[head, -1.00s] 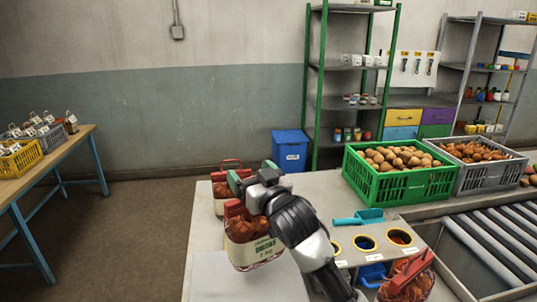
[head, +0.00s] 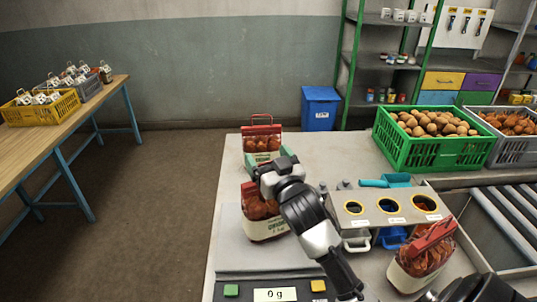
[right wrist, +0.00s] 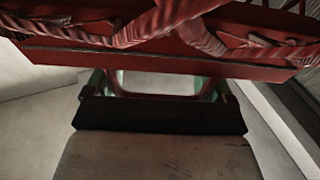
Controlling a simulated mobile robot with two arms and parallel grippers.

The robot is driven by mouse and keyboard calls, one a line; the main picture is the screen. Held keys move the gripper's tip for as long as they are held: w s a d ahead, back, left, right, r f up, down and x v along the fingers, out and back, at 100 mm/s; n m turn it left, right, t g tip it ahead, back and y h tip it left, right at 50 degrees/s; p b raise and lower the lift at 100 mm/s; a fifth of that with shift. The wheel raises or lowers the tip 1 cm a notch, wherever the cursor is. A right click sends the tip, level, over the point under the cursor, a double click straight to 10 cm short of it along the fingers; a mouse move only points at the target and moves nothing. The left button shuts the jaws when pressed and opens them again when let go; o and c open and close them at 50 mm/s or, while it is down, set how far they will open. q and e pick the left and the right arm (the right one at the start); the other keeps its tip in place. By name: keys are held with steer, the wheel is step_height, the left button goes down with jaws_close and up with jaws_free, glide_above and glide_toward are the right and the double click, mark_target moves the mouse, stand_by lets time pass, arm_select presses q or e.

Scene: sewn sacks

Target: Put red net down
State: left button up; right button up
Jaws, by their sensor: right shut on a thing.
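My right gripper (head: 270,168) is shut at the top of a red net bag (head: 262,218) with a cream label. The bag is upright under the gripper, by the far part of a scale's grey plate (head: 258,258); I cannot tell whether it touches. The scale's display (head: 275,295) reads 0 g. In the right wrist view, the bag's red top (right wrist: 150,60) crosses the picture above the gripper (right wrist: 158,88), and its lower part is hidden. A second red net bag (head: 262,146) stands behind. A third (head: 422,258) stands at front right. My left gripper is out of view.
A grey stand with round holes (head: 385,212) and a teal scoop (head: 384,181) are right of my arm. A green crate of potatoes (head: 420,155), a grey crate (head: 512,140) and a roller conveyor (head: 508,225) lie farther right.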

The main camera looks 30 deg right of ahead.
steer(key=o, duration=1.7)
steer(key=b+v, duration=0.3)
steer(key=v, duration=0.9)
steer(key=shift+s+a+r+b, duration=0.1)
steer(key=shift+b, duration=0.3)
